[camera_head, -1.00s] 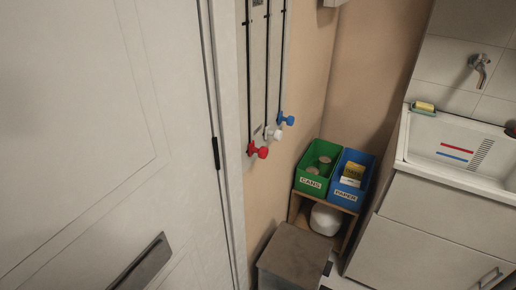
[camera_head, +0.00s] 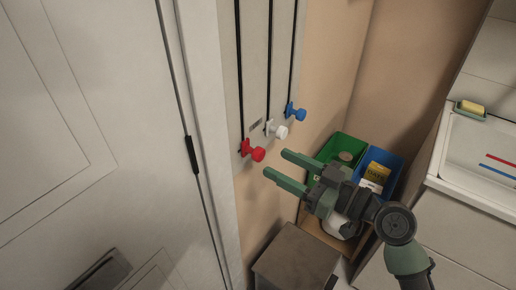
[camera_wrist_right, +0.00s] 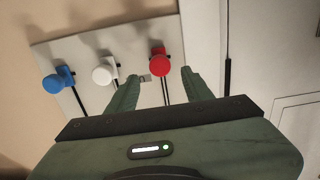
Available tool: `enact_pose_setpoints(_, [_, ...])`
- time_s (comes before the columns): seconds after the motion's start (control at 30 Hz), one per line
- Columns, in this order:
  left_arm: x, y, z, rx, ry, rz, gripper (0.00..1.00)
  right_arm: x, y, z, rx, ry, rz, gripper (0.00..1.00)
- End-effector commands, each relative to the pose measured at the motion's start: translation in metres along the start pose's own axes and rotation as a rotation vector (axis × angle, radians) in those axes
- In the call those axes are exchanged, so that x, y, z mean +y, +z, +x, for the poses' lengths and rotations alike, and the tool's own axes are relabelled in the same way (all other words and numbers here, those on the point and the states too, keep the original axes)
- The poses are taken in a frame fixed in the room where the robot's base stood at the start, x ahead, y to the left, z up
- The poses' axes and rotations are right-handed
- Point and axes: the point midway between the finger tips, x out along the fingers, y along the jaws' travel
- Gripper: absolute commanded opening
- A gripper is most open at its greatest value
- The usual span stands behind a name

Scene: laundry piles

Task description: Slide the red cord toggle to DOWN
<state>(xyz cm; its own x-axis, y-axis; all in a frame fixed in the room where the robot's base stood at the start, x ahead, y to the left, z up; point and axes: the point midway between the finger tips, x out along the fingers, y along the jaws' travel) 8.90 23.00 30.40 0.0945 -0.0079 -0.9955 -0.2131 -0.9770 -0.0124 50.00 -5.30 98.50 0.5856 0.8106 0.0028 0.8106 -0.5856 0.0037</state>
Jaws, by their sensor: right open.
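The red toggle (camera_head: 252,150) sits on the leftmost black cord at the lower part of the wall panel (camera_head: 256,62). A white toggle (camera_head: 276,129) and a blue toggle (camera_head: 296,111) sit on the cords to its right. My right gripper (camera_head: 277,164) is open and empty, its fingers pointing at the panel just right of the red toggle, apart from it. In the right wrist view the red toggle (camera_wrist_right: 160,62) lies ahead, between the lines of the two fingers (camera_wrist_right: 162,80). A small label beside the cords is too small to read. My left gripper is not in view.
A white door (camera_head: 90,130) with a dark handle fills the left. Below my right arm stand a green bin (camera_head: 325,150), a blue bin (camera_head: 392,162) and a grey box (camera_head: 295,262). A sink (camera_head: 448,160) with a soap dish (camera_head: 470,110) is at the right.

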Motion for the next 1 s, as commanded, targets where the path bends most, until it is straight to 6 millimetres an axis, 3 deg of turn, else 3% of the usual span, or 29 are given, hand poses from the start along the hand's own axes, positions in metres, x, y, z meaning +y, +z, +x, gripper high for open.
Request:
enact_pose_setpoints(0.2, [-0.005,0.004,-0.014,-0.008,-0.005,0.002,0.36,0.000,-0.003,0.037,0.002,0.001,0.006,0.51])
enact_pose_setpoints(0.4, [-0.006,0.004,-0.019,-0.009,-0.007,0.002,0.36,0.001,-0.001,0.061,0.000,0.002,0.005,0.51])
enact_pose_setpoints(0.77, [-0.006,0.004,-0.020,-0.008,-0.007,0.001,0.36,0.001,0.001,0.068,-0.003,0.003,0.004,0.51])
enact_pose_setpoints(0.93, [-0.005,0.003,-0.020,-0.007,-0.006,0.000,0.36,0.001,0.001,0.067,-0.003,0.003,0.005,0.06])
enact_pose_setpoints(0.97, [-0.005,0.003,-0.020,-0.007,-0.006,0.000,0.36,0.001,0.001,0.067,-0.003,0.003,0.005,0.00])
enact_pose_setpoints(1.0, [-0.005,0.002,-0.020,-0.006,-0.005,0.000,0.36,0.001,0.002,0.067,-0.003,0.003,0.005,0.00])
